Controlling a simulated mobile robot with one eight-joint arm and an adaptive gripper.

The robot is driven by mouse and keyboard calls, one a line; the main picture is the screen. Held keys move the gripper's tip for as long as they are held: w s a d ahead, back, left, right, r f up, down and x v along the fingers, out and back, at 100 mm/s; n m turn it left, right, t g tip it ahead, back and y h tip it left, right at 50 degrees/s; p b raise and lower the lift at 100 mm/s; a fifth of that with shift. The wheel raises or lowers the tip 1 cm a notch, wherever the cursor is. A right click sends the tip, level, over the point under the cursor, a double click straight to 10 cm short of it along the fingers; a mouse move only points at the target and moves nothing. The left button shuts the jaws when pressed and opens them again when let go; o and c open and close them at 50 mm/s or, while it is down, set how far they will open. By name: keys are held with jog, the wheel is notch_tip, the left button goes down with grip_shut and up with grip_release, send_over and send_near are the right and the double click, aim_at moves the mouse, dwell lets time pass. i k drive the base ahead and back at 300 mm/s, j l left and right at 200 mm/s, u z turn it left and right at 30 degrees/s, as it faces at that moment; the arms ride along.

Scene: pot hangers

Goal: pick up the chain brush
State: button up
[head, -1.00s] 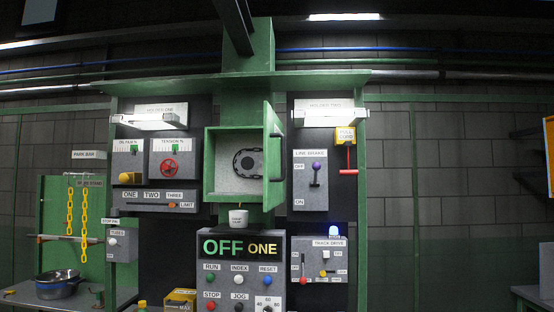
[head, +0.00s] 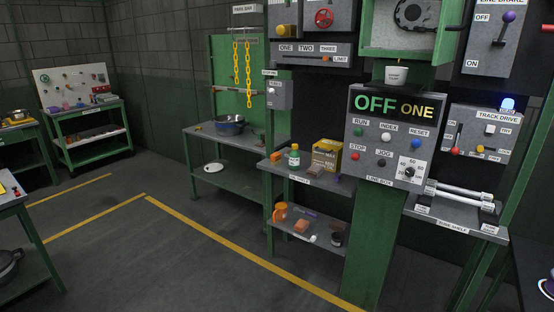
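I cannot make out the chain brush for certain. Several small things lie on the grey shelf (head: 262,165) left of the control box, among them a green-labelled bottle (head: 295,158), a yellow box (head: 326,152) and a brown block (head: 320,170). The lower shelf (head: 272,228) holds an orange mug-like thing (head: 280,211), an orange-brown block (head: 302,226) and a dark round thing (head: 337,239). They are too small to tell whether one is the brush. My gripper is not in view.
A bench (head: 205,138) with a metal pot (head: 230,124) stands behind, under hanging yellow chains (head: 249,75). A green cart (head: 90,128) is farther left. The control box (head: 360,180) juts out at right. The floor (head: 150,260) is open, with yellow lines.

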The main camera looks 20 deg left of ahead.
aim_at(275, 158)
jog(key=u, duration=0.75)
jog(key=i+j+z, duration=0.15)
jog(key=i+j, duration=0.35)
jog(key=i, duration=0.2)
jog(key=i+j+z, duration=0.1)
jog(key=i+j, duration=0.45)
jog(key=i, duration=0.15)
